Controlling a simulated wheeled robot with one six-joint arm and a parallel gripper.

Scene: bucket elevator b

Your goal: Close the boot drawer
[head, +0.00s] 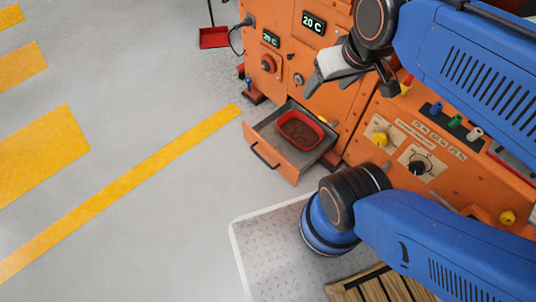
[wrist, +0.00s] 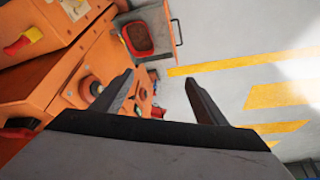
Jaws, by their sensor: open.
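The boot drawer (head: 272,155) is pulled out at the foot of the orange machine, with its dark bar handle (head: 264,155) on the front panel. A red tray (head: 323,140) holding brown material sits inside it. In the wrist view the drawer (wrist: 164,22) shows at the top, with its handle (wrist: 176,32) on the right and the red tray (wrist: 149,42) inside. My gripper (head: 312,84) is open and empty, above and behind the drawer in the head view, near the machine's front. In the wrist view its two fingers (wrist: 160,88) are spread apart. They appear clear of the drawer.
The orange machine (head: 345,103) carries displays, knobs and a red button (head: 267,64). A control panel (head: 430,135) is at right. A grey tread plate (head: 260,240) and a wooden pallet (head: 372,288) lie below. A red dustpan (head: 214,38) stands behind. The floor left of the drawer is clear.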

